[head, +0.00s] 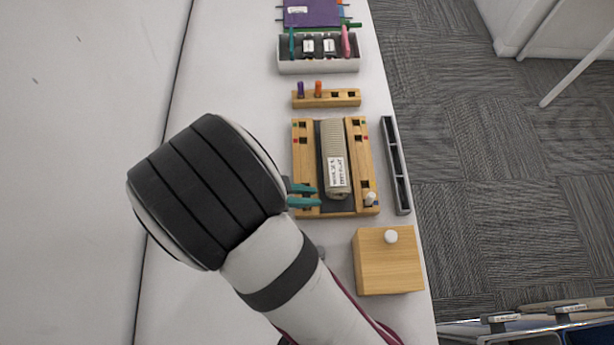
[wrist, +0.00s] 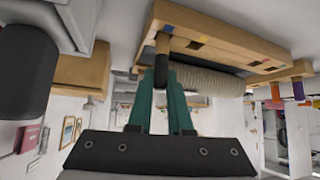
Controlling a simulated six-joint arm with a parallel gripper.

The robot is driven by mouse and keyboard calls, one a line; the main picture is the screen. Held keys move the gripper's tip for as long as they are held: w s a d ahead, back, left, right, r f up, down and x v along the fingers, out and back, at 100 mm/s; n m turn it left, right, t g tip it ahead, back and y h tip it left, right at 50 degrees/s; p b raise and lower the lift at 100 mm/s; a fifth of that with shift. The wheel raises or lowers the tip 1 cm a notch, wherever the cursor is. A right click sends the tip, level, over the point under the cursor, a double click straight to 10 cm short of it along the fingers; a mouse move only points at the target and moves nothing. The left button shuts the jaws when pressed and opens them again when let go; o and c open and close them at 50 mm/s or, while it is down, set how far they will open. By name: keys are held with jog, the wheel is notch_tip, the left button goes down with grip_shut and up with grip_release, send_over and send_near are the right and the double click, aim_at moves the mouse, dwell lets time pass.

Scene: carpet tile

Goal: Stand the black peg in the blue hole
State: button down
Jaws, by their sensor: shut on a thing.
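My gripper (head: 304,195) reaches in from the left over the near end of the wooden board's left rail. In the wrist view its teal fingers (wrist: 168,100) are shut on the black peg (wrist: 160,85). The peg's far end looks brownish and is at or close to a dark hole in the rail; I cannot tell whether it is inside. The wooden board (head: 363,165) has holes with green and red marks at its far end. A bluish mark (wrist: 196,44) shows on the rail in the wrist view. In the head view, the fingers hide the hole and peg.
A ribbed beige roll (head: 334,150) lies along the board's middle. A white peg (head: 370,198) stands at its near right. A wooden box (head: 388,272) with a white knob, a grey tray (head: 397,165) and a small peg rack (head: 345,98) are close by. The left table is clear.

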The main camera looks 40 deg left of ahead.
jog(key=shift+f, duration=0.75)
jog(key=c, duration=0.8)
grip_release()
jog(key=shift+o, duration=0.2)
jog(key=v, duration=0.7)
jog(key=shift+s+r, duration=0.15)
jog(key=shift+s, duration=0.05)
jog(key=shift+w+a, duration=0.1)
jog(key=shift+a, duration=0.1)
